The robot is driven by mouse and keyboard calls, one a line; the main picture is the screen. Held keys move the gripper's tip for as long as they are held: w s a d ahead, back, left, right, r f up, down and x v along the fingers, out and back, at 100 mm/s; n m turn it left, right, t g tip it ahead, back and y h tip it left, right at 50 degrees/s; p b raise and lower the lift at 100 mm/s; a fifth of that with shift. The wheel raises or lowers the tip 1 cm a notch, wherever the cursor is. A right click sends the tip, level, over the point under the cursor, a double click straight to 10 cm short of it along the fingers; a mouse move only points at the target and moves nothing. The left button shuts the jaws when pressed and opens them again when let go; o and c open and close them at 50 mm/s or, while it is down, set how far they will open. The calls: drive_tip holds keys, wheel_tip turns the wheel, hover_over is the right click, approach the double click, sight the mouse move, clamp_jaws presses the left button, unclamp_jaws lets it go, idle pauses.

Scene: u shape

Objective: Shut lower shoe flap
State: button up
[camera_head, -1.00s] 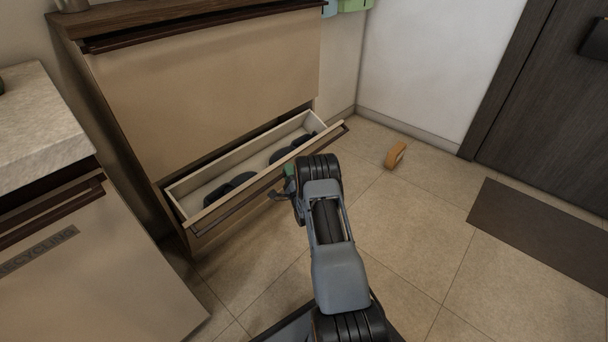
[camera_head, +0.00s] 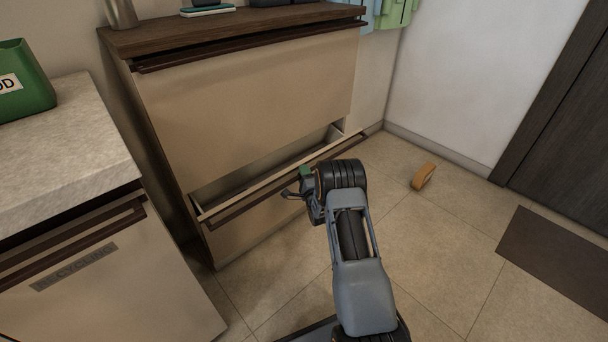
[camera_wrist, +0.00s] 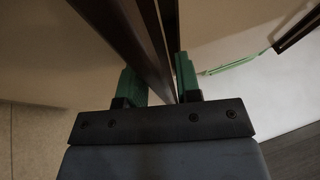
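The lower shoe flap (camera_head: 256,229) is a beige tilting front on the shoe cabinet. It stands partly open, with a gap above it showing the pale inside. Its dark handle bar (camera_head: 248,201) runs along the top edge. My gripper (camera_head: 296,184) is at this handle, right of its middle. In the wrist view, the green fingers of my gripper (camera_wrist: 160,80) lie on both sides of the dark handle bar (camera_wrist: 150,45) and appear shut on it. The exact contact is dim. My wrist hides part of the flap in the head view.
The upper flap (camera_head: 250,105) is shut. A counter with a recycling front (camera_head: 90,290) stands at the left, with a green bin (camera_head: 25,90) on top. An orange-brown block (camera_head: 423,176) lies on the floor at right. Floor tiles around it are open, with a dark mat (camera_head: 560,255) beyond.

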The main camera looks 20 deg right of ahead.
drive_tip(key=shift+o, duration=0.9)
drive_tip(key=shift+d, duration=0.15)
drive_tip(key=shift+s, duration=0.1)
drive_tip(key=d+p+v, duration=0.1)
drive_tip(key=p+v, duration=0.2)
drive_tip(key=v, duration=1)
drive_tip(key=shift+s+a, duration=0.4)
drive_tip(key=shift+a, duration=0.1)
